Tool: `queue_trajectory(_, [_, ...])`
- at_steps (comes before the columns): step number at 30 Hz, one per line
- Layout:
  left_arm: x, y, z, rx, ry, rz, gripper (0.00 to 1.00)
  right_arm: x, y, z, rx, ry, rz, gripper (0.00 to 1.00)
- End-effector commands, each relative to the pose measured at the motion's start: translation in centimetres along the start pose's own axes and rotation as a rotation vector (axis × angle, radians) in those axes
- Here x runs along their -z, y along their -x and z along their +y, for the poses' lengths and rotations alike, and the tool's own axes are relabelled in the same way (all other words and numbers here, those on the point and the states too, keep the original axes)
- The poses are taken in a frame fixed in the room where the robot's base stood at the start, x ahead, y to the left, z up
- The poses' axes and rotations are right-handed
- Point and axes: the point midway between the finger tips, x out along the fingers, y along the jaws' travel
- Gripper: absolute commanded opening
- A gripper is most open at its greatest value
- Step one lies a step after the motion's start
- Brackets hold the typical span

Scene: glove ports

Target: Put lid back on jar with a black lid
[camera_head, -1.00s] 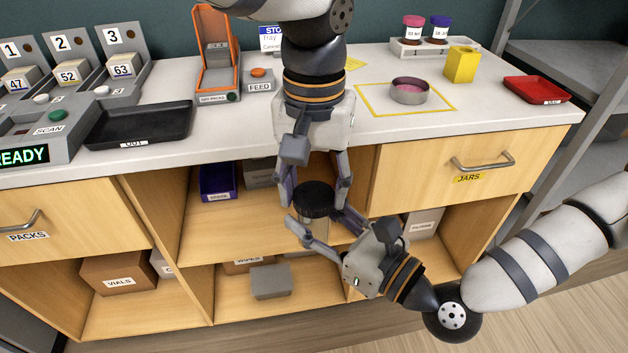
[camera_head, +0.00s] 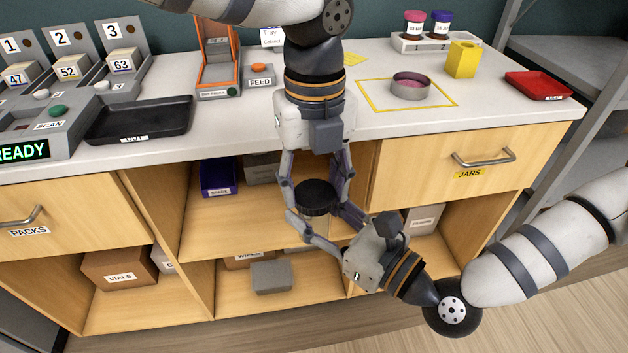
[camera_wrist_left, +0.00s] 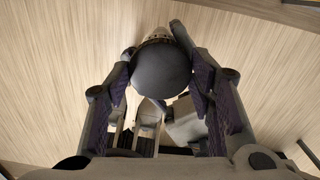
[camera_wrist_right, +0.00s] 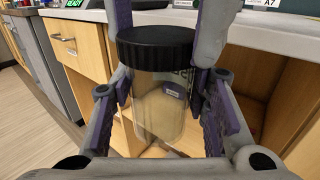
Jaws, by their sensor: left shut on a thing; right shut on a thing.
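The black lid (camera_head: 316,194) sits level at the mouth of a clear jar (camera_wrist_right: 158,108), with no gap visible in the right wrist view, where the lid (camera_wrist_right: 155,46) shows well. The jar is upright, has tan contents and a small label, and is held in the air in front of the cabinet. My left gripper (camera_head: 317,188) points down from above, its fingers shut on the lid's sides. The left wrist view looks down on the round lid top (camera_wrist_left: 161,72). My right gripper (camera_head: 320,220) is shut on the jar's body from the front right. Thread engagement is hidden.
Behind the jar are open cabinet shelves with bins, and the closed JARS drawer (camera_head: 455,165) is to the right.

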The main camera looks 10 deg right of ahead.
Motion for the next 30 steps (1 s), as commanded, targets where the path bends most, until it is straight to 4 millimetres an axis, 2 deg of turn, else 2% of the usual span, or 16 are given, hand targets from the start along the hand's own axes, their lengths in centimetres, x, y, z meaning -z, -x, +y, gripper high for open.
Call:
queue_trajectory(1, [0.0, 0.0, 0.0, 0.003, -0.179, 0.002, 0.38, 0.0, 0.0, 0.0, 0.0, 0.0, 0.001, 0.0])
queue_trajectory(6, [0.0, 0.0, -0.1, 0.001, -0.857, 0.0, 0.38, 0.1, 0.0, 0.0, 0.0, 0.0, 0.002, 0.0])
queue_trajectory(9, [0.9, -0.5, -0.3, 0.012, -1.218, 0.026, 0.38, 0.1, 0.0, 0.0, 0.0, 0.0, 0.002, 0.0])
queue_trajectory(10, [1.1, -0.6, -0.4, 0.014, -1.271, 0.029, 0.4, 0.1, 0.0, 0.0, 0.0, 0.0, 0.002, 0.0])
queue_trajectory(12, [0.9, -0.5, -0.3, 0.012, -1.347, 0.025, 0.43, 0.0, 0.0, 0.0, 0.001, 0.0, 0.001, 0.0])
queue_trajectory(15, [0.5, -0.3, -0.2, 0.007, -1.398, 0.01, 0.4, 0.0, 0.0, -0.1, 0.001, 0.001, 0.0, 0.0])
queue_trajectory(25, [0.2, -0.1, -0.1, 0.001, -1.412, 0.0, 0.38, -0.1, 0.0, 0.0, 0.001, 0.0, -0.001, 0.0])
queue_trajectory(26, [0.2, -0.1, -0.1, 0.001, -1.412, 0.0, 0.51, -0.1, 0.0, 0.0, 0.001, 0.0, -0.001, 0.0])
queue_trajectory(28, [0.1, -0.1, -0.1, 0.0, -1.411, 0.0, 0.67, 0.0, 0.0, 0.0, 0.001, 0.0, -0.001, 0.0])
queue_trajectory(30, [0.1, -0.1, -0.1, 0.0, -1.41, 0.0, 0.69, 0.0, 0.0, 0.0, 0.0, 0.0, -0.001, 0.0])
